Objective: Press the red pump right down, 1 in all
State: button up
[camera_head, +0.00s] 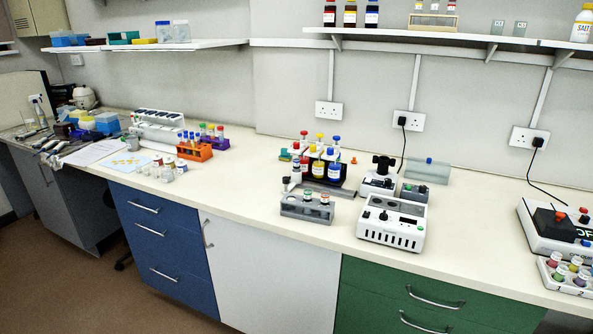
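A group of small bottles with coloured tops stands in a dark rack (345,184) on the middle of the bench. A red top (304,133) shows at the back left of this group, beside a yellow top (319,137) and a blue top (336,139). In front are a red-labelled bottle (303,168), a yellow bottle (318,168) and a blue bottle (334,172). The red top looks raised, but it is too small to tell how far. My gripper is not in view.
A grey block with vials (305,208) stands in front of the rack. A white device (391,224) is to its right, an orange tube rack (195,151) to its left. The bench (240,185) is clear between. A shelf (400,40) runs above.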

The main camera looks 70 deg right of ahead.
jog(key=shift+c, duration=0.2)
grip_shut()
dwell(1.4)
